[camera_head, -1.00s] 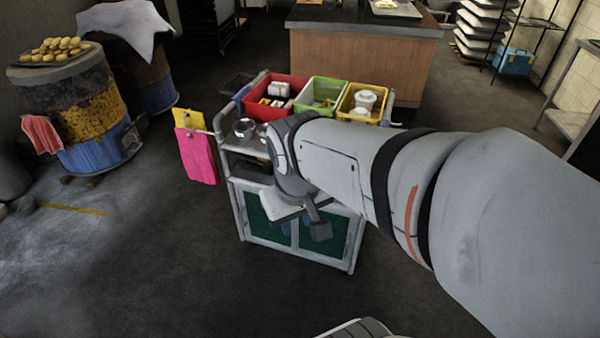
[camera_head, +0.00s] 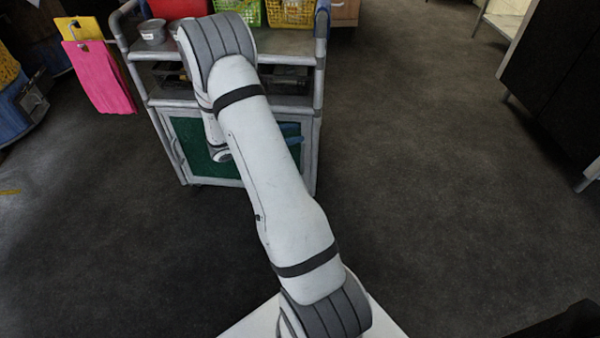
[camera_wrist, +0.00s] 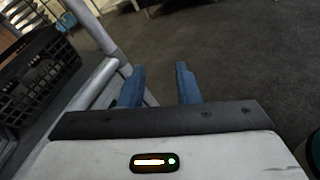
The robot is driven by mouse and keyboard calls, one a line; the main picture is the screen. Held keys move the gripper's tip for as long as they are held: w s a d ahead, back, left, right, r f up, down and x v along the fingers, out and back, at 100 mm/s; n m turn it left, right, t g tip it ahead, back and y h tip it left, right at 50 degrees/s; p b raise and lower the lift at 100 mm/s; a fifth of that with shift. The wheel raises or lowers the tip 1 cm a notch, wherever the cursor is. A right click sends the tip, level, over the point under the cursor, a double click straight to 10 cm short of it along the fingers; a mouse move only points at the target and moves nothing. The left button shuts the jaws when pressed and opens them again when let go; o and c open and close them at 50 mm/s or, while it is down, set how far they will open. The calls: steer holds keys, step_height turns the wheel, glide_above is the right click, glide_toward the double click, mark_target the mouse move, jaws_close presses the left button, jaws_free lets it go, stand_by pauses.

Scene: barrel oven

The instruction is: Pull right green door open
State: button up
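The cart (camera_head: 216,104) has two green-panelled doors low on its front in the head view. The left green door (camera_head: 182,132) shows well. The right green door (camera_head: 298,160) is mostly hidden behind my arm, with only a narrow strip visible. My gripper (camera_head: 291,133) is at the upper right of the cart's door front, its blue fingers pointing right. In the wrist view my gripper (camera_wrist: 160,70) is open, with a gap between its fingers. A grey cart post passes behind the left finger. I see no handle between the fingers, and I cannot tell whether they touch the door.
A black crate (camera_wrist: 38,72) on the cart is at the left of the wrist view. Colored bins sit on top. The floor (camera_head: 420,150) right of the cart is clear. Dark cabinets (camera_head: 560,85) stand far right.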

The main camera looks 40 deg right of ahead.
mark_target(302, 160)
steer(key=w+d+f+n+t+h+b, duration=0.1)
steer(key=w+f+n+t+b, duration=0.25)
steer(key=f, duration=0.85)
steer(key=w+d+f+n+t+h+b, duration=0.1)
steer(key=w+f+n+t+b, duration=0.25)
steer(key=f, duration=0.85)
steer(key=shift+n+g, duration=0.3)
steer(key=shift+n, duration=0.2)
steer(key=b+x, duration=0.1)
steer(key=x, duration=0.1)
steer(key=b+x, duration=0.1)
steer(key=x, duration=0.2)
steer(key=s+b+x, duration=0.1)
steer(key=x, duration=0.1)
steer(key=shift+w+d+f+b, duration=0.15)
steer(key=shift+d+f+b, duration=0.1)
steer(key=shift+d+b, duration=0.2)
steer(key=shift+c, duration=0.6)
jaws_close()
